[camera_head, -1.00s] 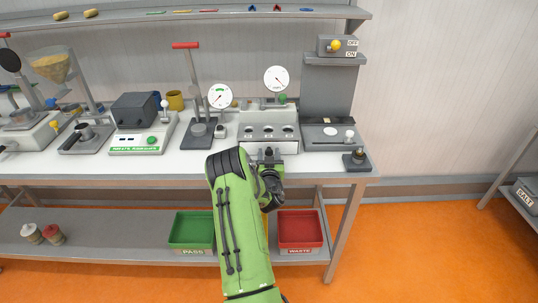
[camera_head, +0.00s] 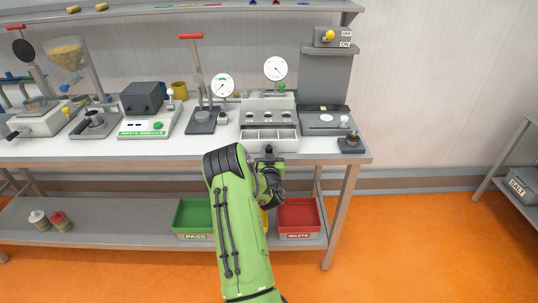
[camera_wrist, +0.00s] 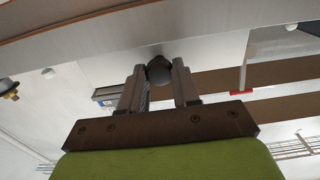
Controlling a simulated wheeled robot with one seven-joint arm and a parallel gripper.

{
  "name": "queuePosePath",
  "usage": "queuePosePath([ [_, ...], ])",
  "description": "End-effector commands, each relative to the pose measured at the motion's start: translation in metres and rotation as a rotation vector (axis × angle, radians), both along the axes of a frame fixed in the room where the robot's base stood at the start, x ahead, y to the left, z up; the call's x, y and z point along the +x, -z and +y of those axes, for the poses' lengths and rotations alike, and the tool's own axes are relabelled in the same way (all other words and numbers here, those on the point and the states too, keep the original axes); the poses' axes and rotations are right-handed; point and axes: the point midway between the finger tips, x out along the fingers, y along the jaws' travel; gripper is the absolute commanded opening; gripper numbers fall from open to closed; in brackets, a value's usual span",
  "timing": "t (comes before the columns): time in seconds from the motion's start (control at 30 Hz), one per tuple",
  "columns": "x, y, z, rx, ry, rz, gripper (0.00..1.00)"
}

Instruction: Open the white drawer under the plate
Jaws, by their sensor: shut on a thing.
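The white drawer (camera_head: 286,146) is under the grey plate with three round holes (camera_head: 269,106). It is pulled out toward me, and its open compartments show in front of the plate. My gripper (camera_head: 268,154) is at the middle of the drawer front. In the wrist view the two fingers of my gripper (camera_wrist: 159,82) are shut on the dark round drawer knob (camera_wrist: 159,68). The knob is hidden by the gripper in the head view.
A small dark block (camera_head: 351,144) sits at the bench's right end. Green (camera_head: 195,236) and red (camera_head: 299,234) bins stand on the lower shelf. The orange floor at the right is free.

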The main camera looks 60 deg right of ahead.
Motion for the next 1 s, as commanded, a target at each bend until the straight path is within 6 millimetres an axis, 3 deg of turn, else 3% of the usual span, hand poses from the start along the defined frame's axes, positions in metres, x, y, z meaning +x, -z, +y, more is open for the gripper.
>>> queuePosePath([
  [0.37,0.0,-0.003,-0.001,-0.008,-0.002,-0.001,0.0],
  [0.4,0.0,-0.003,-0.001,-0.008,-0.002,-0.002,0.34],
  [0.53,0.0,-0.003,0.0,-0.007,-0.002,-0.001,0.54],
  [0.87,-0.001,-0.003,0.002,-0.006,0.0,-0.002,0.56],
  [1.0,-0.011,-0.002,0.021,-0.005,0.0,-0.004,0.56],
])
